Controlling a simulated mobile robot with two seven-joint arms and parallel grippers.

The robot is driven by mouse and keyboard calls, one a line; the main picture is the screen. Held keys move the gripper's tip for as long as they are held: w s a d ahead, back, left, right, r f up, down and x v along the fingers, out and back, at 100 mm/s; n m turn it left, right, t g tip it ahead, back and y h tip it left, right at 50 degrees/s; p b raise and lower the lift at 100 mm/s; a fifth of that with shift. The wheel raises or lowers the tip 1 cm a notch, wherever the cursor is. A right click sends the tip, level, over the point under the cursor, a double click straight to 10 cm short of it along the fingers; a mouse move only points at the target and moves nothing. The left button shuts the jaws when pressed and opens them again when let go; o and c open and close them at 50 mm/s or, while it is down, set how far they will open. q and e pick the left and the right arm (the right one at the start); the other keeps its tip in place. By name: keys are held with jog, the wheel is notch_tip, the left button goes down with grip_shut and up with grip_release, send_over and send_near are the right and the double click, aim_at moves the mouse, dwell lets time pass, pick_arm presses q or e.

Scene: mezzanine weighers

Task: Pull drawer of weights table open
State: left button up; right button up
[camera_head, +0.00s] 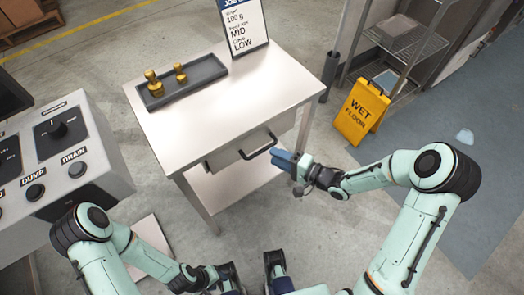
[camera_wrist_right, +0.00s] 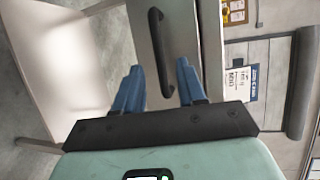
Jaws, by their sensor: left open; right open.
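The weights table (camera_head: 215,110) has a light top and a pale drawer (camera_head: 238,154) in its front, which looks shut. A black bar handle (camera_head: 258,146) is on the drawer front. My right gripper (camera_head: 282,158) is open at the handle's right end. In the right wrist view the handle (camera_wrist_right: 160,50) runs down between the two blue fingers (camera_wrist_right: 158,85), with a gap on each side; its depth relative to the tips is hard to tell.
A dark tray (camera_head: 208,77) with brass weights (camera_head: 154,84) and a sign (camera_head: 243,25) stand on the tabletop. A control panel (camera_head: 60,150) is at left. A yellow wet floor sign (camera_head: 361,110) and wire shelving (camera_head: 408,45) are at right.

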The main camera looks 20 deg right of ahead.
aim_at(262, 150)
jog(key=x, duration=0.6)
jog(key=shift+w+a+f+b, duration=0.1)
jog(key=shift+w+b, duration=0.1)
jog(key=shift+b, duration=0.15)
jog(key=shift+c, duration=0.3)
grip_shut()
